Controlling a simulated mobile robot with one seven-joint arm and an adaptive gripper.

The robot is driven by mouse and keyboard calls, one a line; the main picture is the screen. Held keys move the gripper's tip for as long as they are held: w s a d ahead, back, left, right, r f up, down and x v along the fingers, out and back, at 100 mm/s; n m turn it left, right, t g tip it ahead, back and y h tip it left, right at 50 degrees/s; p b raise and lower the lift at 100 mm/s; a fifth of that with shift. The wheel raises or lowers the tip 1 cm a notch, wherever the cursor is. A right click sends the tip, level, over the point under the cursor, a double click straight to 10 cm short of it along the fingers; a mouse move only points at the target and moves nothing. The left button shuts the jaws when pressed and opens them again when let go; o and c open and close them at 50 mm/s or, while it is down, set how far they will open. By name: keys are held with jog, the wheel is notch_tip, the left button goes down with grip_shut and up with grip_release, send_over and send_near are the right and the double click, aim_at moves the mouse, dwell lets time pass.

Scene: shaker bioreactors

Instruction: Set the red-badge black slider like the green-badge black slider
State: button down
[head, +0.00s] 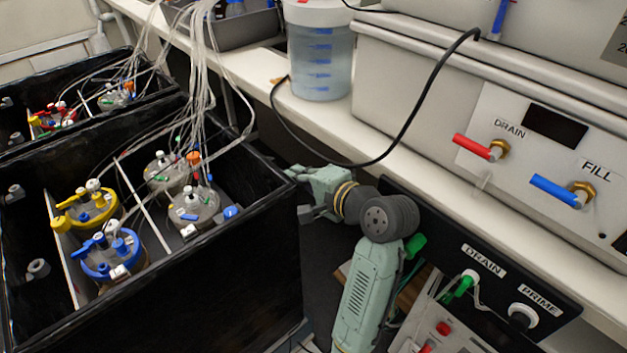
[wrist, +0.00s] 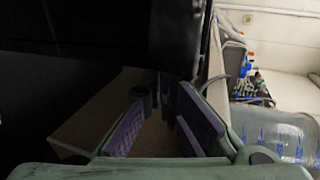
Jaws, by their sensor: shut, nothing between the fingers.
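I cannot make out a black slider with a red badge or one with a green badge in either view. My gripper (head: 303,192) is in the middle of the head view, beside the right wall of the near black box and below the bench edge. It is shut and holds nothing. The wrist view shows its purple finger pads (wrist: 163,115) close to a dark wall and a bench edge.
The near black box (head: 225,275) holds several vessels with tubing. A clear container (head: 320,60) stands on the white bench (head: 420,135). A black cable (head: 430,85) hangs over its edge. Panels with DRAIN and FILL valves (head: 562,190) and DRAIN and PRIME fittings (head: 523,315) are at right.

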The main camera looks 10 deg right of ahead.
jog(key=shift+w+a+r, duration=0.1)
jog(key=shift+w+a, duration=0.45)
jog(key=shift+w, duration=0.2)
jog(key=shift+w+a, duration=0.5)
jog(key=shift+w, duration=0.25)
jog(key=shift+w+a+p, duration=0.4)
jog(key=shift+w+p, duration=0.15)
jog(key=shift+p, duration=0.45)
jog(key=shift+d, duration=0.1)
